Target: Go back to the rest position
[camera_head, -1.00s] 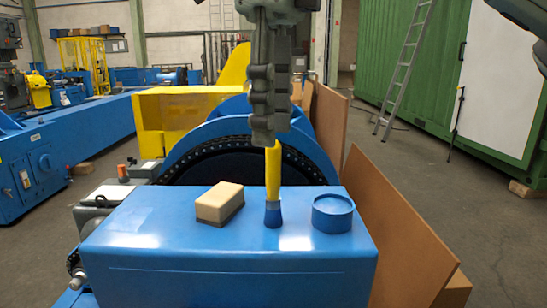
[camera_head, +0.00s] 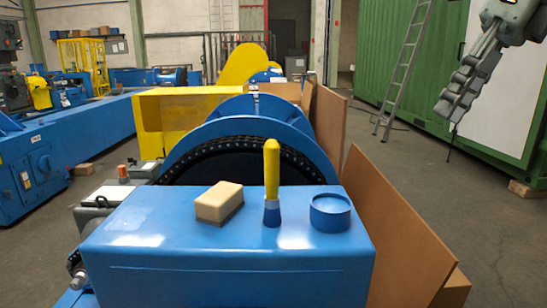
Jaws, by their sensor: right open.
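My right gripper (camera_head: 453,106) is at the upper right, in the air in front of the green container, well away from the blue machine; it holds nothing that I can see. A brush with a yellow handle (camera_head: 272,170) and a blue lower end stands upright on the blue machine top (camera_head: 150,235). A beige sponge-like block (camera_head: 219,201) lies to its left. A round blue cap or tin (camera_head: 331,212) is to its right. My left gripper is not in view.
A large wheel with a chain (camera_head: 205,138) rises behind the blue top. Brown boards (camera_head: 395,225) lean along its right side. A ladder (camera_head: 405,75) leans against the green container (camera_head: 385,40). Open grey floor lies on the right.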

